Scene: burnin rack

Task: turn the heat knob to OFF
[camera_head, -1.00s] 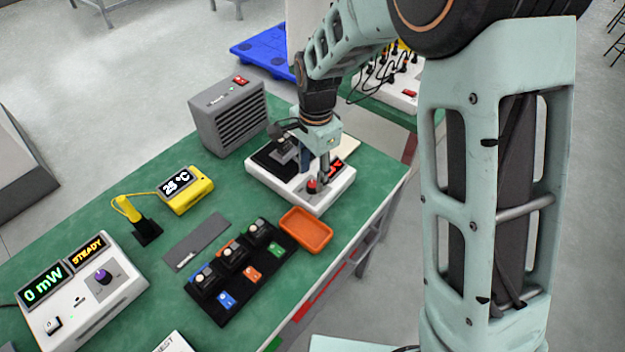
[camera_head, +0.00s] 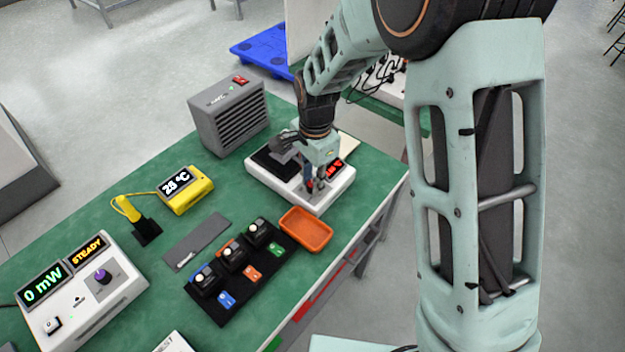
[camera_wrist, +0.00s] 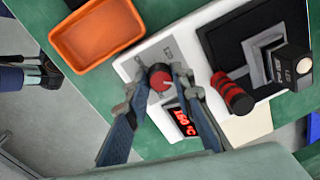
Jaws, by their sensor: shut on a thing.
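The heat knob (camera_wrist: 160,79) is a round red knob with a pale pointer mark, on a white heater unit (camera_wrist: 128,68) with a red lit display (camera_wrist: 183,121). In the wrist view my gripper (camera_wrist: 165,76) is shut on the knob, with one finger on each side of it. In the head view my gripper (camera_head: 314,186) stands over the front of the same white unit (camera_head: 335,193) and largely hides the knob. The pointer's exact setting and the small panel lettering are too small to read.
A black and red handle (camera_wrist: 232,94) and a dark plate are beside the knob. An orange tray (camera_head: 306,230) lies close in front of the unit. A grey fan box (camera_head: 228,115), a yellow thermometer (camera_head: 186,190) and a black rack (camera_head: 240,290) stand on the green table.

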